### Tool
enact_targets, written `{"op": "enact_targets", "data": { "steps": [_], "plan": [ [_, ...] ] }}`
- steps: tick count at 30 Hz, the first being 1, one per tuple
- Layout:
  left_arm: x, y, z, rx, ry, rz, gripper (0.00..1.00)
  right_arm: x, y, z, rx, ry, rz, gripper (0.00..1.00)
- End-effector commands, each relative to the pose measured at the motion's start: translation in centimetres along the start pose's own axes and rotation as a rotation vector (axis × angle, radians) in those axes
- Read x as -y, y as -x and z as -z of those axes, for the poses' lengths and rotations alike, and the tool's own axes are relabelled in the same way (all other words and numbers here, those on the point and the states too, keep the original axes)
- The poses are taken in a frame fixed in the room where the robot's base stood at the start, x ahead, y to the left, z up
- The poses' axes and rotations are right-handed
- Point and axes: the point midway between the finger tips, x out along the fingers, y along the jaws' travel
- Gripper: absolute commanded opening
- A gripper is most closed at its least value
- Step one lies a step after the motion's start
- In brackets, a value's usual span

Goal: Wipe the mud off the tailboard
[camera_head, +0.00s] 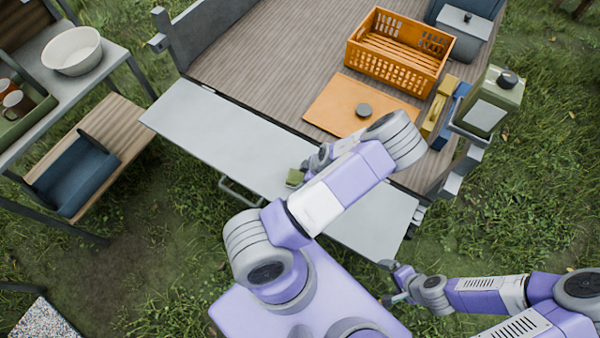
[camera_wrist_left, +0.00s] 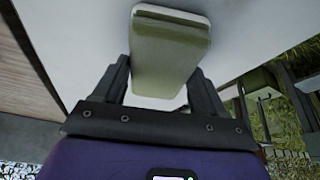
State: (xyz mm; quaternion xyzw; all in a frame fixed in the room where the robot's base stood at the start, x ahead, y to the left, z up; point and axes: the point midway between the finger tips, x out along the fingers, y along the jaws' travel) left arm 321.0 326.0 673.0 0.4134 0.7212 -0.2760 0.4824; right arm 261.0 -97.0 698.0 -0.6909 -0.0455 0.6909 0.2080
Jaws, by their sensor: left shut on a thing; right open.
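The tailboard (camera_head: 215,125) is a flat, pale grey panel hinged down at the end of the wooden truck bed. Its visible surface looks plain grey; my left arm hides part of it. My left gripper (camera_head: 306,174) is over the middle of the tailboard, shut on a green sponge-like block (camera_head: 294,177). In the left wrist view the green block (camera_wrist_left: 170,45) sits between the two fingers, against the pale panel; whether it touches is unclear. My right gripper (camera_head: 391,284) is open and empty, low over the grass beyond the tailboard's right end.
On the bed are an orange crate (camera_head: 395,70), an orange board (camera_head: 335,105) with a dark round disc (camera_head: 364,110), and a yellow block (camera_head: 434,115). A green canister (camera_head: 490,100) stands at the right. A shelf with a white bowl (camera_head: 72,50) is at the left.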

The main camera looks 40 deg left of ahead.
Motion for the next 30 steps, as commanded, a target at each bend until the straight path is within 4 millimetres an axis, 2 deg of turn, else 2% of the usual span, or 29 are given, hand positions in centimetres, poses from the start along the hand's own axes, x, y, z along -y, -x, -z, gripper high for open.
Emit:
{"op": "enact_targets", "data": {
  "steps": [8, 18, 25, 30],
  "plan": [
    [0.3, 0.4, -0.9, 0.0, -0.001, -0.001, 0.41, 0.1, 0.3, 0.0, 0.0, 0.0, 0.0, 0.97],
    [1.1, 1.3, -3.5, 0.0, -0.002, -0.002, 0.41, 0.3, 0.8, 0.0, 0.0, 0.0, 0.0, 0.97],
    [1.3, 1.4, -4.2, 0.0, -0.002, 0.0, 0.41, 0.3, 0.9, 0.0, 0.0, 0.0, 0.0, 0.97],
    [1.8, 1.9, -5.4, 0.001, -0.004, 0.0, 0.41, 0.4, 1.1, -0.1, 0.0, 0.0, 0.0, 0.97]
  ]
}}
